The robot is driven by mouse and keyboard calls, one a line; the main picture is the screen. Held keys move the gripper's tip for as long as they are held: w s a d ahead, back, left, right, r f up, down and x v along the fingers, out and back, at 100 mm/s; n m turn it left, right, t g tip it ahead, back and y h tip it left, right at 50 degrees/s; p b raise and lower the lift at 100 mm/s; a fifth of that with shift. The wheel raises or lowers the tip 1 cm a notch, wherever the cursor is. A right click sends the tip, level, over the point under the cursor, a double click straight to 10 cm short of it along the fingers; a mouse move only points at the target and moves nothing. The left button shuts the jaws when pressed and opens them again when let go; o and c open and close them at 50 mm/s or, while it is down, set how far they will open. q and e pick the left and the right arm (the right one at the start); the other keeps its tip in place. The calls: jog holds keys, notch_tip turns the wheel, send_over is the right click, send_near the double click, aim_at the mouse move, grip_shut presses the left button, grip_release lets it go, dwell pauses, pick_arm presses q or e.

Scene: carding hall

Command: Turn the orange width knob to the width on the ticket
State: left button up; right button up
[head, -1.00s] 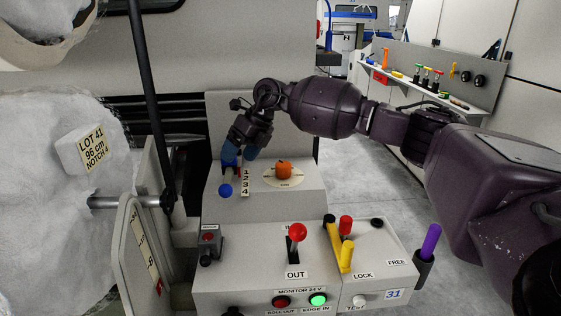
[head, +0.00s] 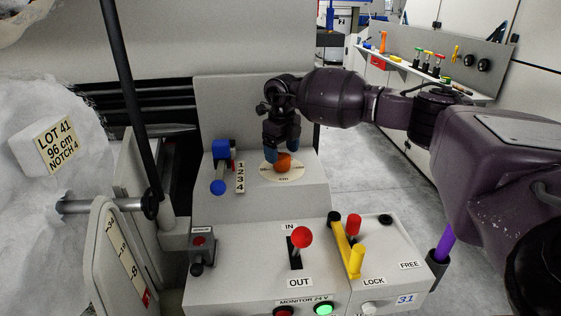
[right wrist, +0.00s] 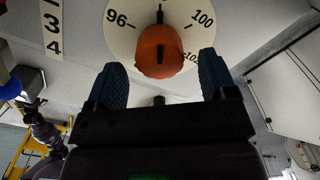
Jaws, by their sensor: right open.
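The orange width knob (head: 283,162) sits on a pale round dial (head: 268,174) on the sloped panel. In the right wrist view, the knob (right wrist: 157,52) has a dark line pointing up between the printed 96 and 100. My right gripper (head: 281,151) is above the knob, pointing down. In the wrist view its fingers (right wrist: 163,82) are open, one each side below the knob, with nothing between them; I cannot tell whether either touches it. The ticket (head: 56,145) on the white fibre at left reads LOT 41, 96 cm, NOTCH 4. My left gripper is out of view.
A blue lever (head: 218,187) stands beside a 1-to-4 scale (head: 240,177), left of the dial. A black pole (head: 131,100) rises at left.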

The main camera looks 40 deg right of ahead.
aim_at(282, 155)
jog(key=shift+f, duration=1.65)
jog(key=shift+c, duration=0.3)
jog(key=c, duration=0.9)
jog(key=shift+n, duration=0.3)
jog(key=shift+o, duration=0.2)
jog(key=n, duration=0.5)
jog(key=shift+n+b, duration=0.3)
jog(key=n, duration=0.5)
jog(key=shift+n+b, duration=0.3)
jog(key=shift+b, duration=0.05)
